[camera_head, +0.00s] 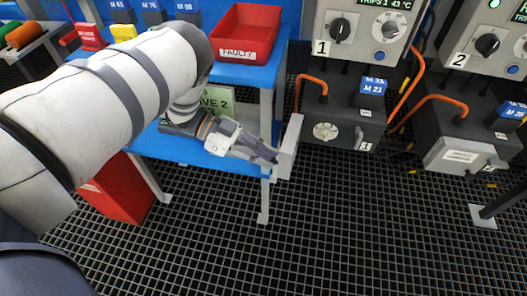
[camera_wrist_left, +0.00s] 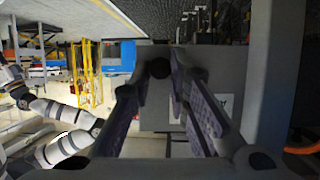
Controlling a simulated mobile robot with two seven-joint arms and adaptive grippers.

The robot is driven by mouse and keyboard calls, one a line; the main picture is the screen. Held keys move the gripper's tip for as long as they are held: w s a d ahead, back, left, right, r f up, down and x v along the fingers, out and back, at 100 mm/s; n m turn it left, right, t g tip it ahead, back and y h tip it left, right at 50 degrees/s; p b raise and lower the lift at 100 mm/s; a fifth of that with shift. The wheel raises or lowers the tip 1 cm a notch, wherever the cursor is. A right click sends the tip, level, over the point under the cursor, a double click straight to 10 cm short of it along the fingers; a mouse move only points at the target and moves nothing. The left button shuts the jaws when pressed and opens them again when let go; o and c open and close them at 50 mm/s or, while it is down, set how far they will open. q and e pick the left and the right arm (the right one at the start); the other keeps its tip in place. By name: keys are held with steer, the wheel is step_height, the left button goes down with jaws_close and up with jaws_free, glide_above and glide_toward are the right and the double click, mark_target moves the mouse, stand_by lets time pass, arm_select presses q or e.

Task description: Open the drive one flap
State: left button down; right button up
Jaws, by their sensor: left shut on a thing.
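The drive one flap (camera_head: 289,147) is a light grey plate seen nearly edge-on in the head view. It stands swung out at the left of the dark drive one box (camera_head: 342,125), whose front shows a round dial. My left gripper (camera_head: 271,157) reaches the flap from the left. In the left wrist view its fingers (camera_wrist_left: 160,72) close around a dark round knob on the grey flap (camera_wrist_left: 213,62). The knob itself is hidden in the head view. My right gripper is in neither view.
Drive two's box (camera_head: 460,150), with a labelled front, stands at the right. A blue shelf (camera_head: 245,75) with a red FAULTY bin (camera_head: 246,33) is close beside my left arm. An orange cable (camera_head: 308,80) runs by drive one. The grating floor (camera_head: 350,220) in front is clear.

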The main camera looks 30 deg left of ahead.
arm_select(q)
steer(key=shift+w, duration=0.1)
steer(key=c, duration=1.5)
jaws_free()
steer(key=shift+v, duration=3.75)
